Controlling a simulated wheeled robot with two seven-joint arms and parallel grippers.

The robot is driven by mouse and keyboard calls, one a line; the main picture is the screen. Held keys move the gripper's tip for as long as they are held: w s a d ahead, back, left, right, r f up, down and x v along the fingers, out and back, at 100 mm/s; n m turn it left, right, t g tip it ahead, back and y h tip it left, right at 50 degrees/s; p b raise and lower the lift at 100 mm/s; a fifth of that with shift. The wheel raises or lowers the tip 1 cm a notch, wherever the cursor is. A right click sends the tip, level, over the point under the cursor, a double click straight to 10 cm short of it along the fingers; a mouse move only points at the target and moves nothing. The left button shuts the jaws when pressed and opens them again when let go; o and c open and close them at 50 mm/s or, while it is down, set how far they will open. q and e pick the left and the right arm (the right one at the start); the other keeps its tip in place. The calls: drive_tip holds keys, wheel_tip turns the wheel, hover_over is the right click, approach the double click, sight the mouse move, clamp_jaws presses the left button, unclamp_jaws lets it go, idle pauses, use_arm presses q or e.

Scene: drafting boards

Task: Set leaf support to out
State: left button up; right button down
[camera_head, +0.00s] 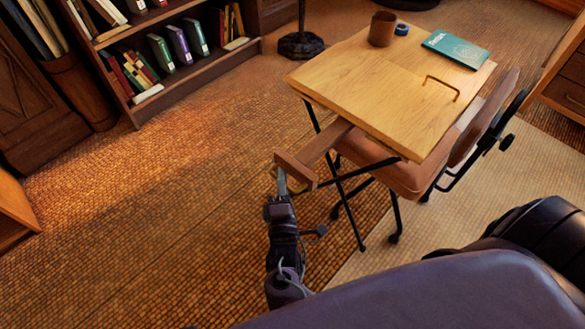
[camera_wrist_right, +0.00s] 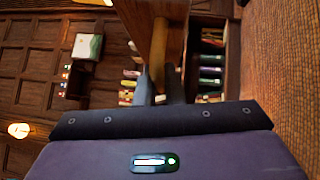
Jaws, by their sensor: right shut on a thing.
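The wooden drafting table (camera_head: 375,85) stands on thin black legs. Its leaf support (camera_head: 328,142), a wooden bar with a crosspiece at its end, sticks out from under the table's near left edge. My right gripper (camera_head: 281,180) is at the crosspiece, shut on a brass-coloured pull there. The right wrist view shows the pull (camera_wrist_right: 158,55) between the two dark fingers (camera_wrist_right: 160,88), with the wooden front (camera_wrist_right: 150,14) above. The fingers partly hide the pull. My left gripper is not in view.
A brown chair (camera_head: 400,178) stands close under the table's near side. A mug (camera_head: 382,28), blue tape roll (camera_head: 402,29) and teal book (camera_head: 456,49) lie on the top. A bookshelf (camera_head: 140,115) stands upper left. The floor left of my gripper is clear.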

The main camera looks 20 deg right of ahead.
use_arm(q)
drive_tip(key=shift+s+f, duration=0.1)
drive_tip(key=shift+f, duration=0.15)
use_arm(e)
drive_tip(key=shift+s+a, duration=0.1)
drive_tip(key=shift+a, duration=0.25)
drive_tip(key=shift+f, duration=0.1)
drive_tip(key=c, duration=1.5)
unclamp_jaws()
drive_tip(key=shift+a, duration=0.1)
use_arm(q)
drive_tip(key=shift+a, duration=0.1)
